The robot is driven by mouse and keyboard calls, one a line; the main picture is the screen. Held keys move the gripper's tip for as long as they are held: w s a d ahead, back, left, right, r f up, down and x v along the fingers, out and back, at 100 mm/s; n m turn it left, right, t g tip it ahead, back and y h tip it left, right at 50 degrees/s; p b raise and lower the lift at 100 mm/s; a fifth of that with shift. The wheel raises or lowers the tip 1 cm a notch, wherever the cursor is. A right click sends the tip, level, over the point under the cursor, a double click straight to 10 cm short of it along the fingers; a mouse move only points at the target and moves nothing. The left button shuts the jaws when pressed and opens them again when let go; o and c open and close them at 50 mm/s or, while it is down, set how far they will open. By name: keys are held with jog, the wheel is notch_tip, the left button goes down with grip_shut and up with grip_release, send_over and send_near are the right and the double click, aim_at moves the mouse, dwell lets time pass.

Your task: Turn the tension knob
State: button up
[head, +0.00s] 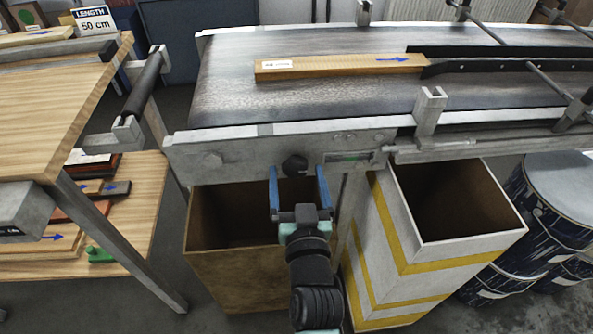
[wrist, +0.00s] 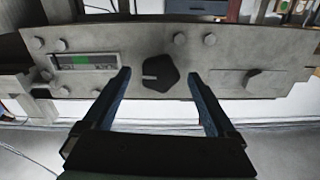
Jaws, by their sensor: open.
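The tension knob (head: 294,165) is a black lobed knob on the grey side plate of the conveyor frame. In the wrist view the knob (wrist: 168,78) shows a pale line mark on its left part, pointing left. My gripper (head: 298,172) has two blue fingers, spread apart, with nothing between them. In the wrist view my gripper (wrist: 158,76) has one finger at each side of the knob, with gaps to it. I cannot tell whether the fingertips reach as far as the knob's depth. A gauge with a green patch (wrist: 84,61) sits on the plate left of the knob.
The conveyor belt (head: 235,85) carries a wooden plank (head: 340,66) with a blue arrow. Below stand an open brown bin (head: 235,270) and a white bin with yellow stripes (head: 460,250). A wooden table (head: 60,110) is at left; blue-splashed drums (head: 560,190) stand at right.

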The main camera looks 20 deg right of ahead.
jog(key=shift+w+d, duration=0.2)
jog(key=shift+w, duration=0.3)
jog(key=c, duration=1.4)
